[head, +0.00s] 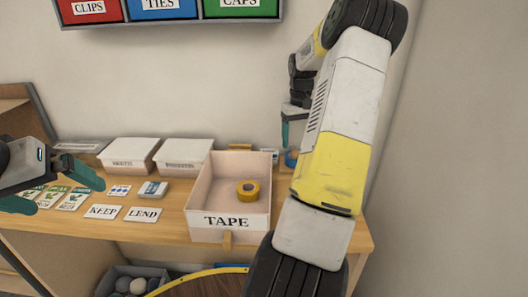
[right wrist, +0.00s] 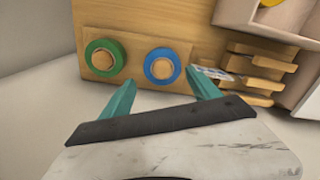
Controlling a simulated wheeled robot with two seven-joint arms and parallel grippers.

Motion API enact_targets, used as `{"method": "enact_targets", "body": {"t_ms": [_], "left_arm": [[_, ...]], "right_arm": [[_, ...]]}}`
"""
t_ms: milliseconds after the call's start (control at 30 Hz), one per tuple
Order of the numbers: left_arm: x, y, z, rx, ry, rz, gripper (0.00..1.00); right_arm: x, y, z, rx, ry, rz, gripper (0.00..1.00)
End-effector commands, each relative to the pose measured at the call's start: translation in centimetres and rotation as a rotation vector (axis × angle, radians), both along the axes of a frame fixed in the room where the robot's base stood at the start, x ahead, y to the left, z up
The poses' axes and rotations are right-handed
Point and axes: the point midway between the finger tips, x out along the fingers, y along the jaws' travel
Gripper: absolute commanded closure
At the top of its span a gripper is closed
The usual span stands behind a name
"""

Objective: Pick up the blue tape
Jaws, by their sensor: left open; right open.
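The blue tape (right wrist: 149,66) is a ring around a wooden peg on a wooden board in the right wrist view. In the head view the blue tape (head: 291,158) shows only partly, beside my right arm. My right gripper (right wrist: 163,90) is open and empty, and the tape lies beyond and between its fingertips in the wrist view. Whether they touch it I cannot tell. In the head view my right gripper (head: 286,143) is just above the tape, partly hidden by my arm. My left gripper (head: 68,197) is open and empty over the table's left part.
A green tape ring (right wrist: 91,60) sits on another peg left of the blue one. An open box labelled TAPE (head: 200,205) holds a yellow tape roll (head: 248,191). Two white boxes (head: 130,153) stand behind. KEEP and LEND cards (head: 143,214) lie at the table's front.

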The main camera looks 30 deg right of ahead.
Motion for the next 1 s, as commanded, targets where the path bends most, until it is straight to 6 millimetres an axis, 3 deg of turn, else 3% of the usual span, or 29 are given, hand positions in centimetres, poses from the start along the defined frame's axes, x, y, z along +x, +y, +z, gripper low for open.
{"method": "enact_targets", "body": {"t_ms": [600, 800, 833, 1000], "left_arm": [[0.0, 0.0, 0.0, 0.0, 0.0, 0.0, 0.0], [0.0, 0.0, 0.0, 0.0, 0.0, 0.0, 0.0], [0.0, 0.0, 0.0, 0.0, 0.0, 0.0, 0.0], [0.0, 0.0, 0.0, 0.0, 0.0, 0.0, 0.0]], "right_arm": [[0.2, 0.5, -7.2, 0.002, 0.0, 0.0, 0.29], [0.2, 0.5, -7.3, 0.0, -0.002, 0.001, 0.29], [0.2, 0.5, -7.3, 0.0, -0.002, 0.001, 0.31], [0.2, 0.4, -7.3, 0.0, -0.001, 0.001, 0.64]]}}
